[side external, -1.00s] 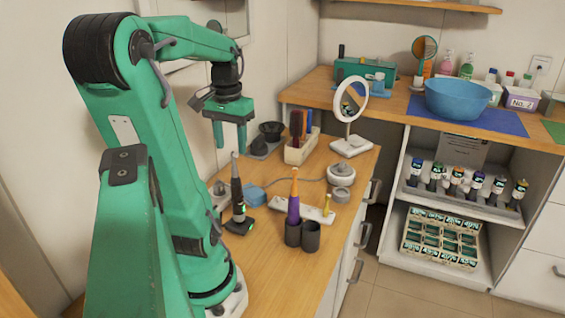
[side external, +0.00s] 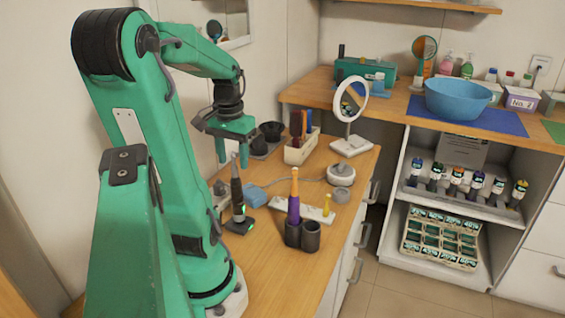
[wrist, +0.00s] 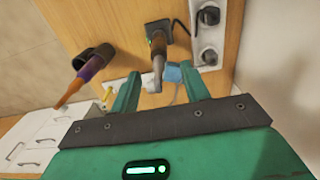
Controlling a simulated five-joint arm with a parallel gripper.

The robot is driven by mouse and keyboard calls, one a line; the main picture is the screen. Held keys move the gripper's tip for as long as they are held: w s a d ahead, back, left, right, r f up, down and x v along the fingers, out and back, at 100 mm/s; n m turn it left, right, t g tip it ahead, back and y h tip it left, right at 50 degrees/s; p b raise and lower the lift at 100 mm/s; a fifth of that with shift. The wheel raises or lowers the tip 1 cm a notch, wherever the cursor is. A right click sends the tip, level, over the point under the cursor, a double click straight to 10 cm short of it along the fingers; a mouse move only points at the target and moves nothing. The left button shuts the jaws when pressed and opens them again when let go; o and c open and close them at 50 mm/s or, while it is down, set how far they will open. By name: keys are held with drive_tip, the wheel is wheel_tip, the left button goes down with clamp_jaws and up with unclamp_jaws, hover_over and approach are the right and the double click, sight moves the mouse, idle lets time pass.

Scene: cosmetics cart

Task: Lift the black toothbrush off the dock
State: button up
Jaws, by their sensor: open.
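The black toothbrush (side external: 238,195) stands upright on its small black dock (side external: 240,226), which shows a green light, on the wooden counter. In the wrist view the toothbrush (wrist: 157,52) points its head toward the camera, and the dock (wrist: 158,27) is beyond it. My gripper (side external: 233,162) is open, pointing down, at the height of the toothbrush head. In the wrist view the head lies between the fingertips of my gripper (wrist: 160,78) in the picture. Nothing is held. Whether a finger touches the head cannot be told.
A purple and orange toothbrush (side external: 294,200) stands in a dark double cup (side external: 303,235) to the right. A blue object (side external: 255,196) lies behind the dock. A brush holder (side external: 300,150) and a round mirror (side external: 350,99) stand farther back. The counter's front is clear.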

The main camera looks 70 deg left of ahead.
sight(234, 164)
drive_tip(key=shift+w+f, duration=0.1)
drive_tip(key=shift+f, duration=2.1)
clamp_jaws()
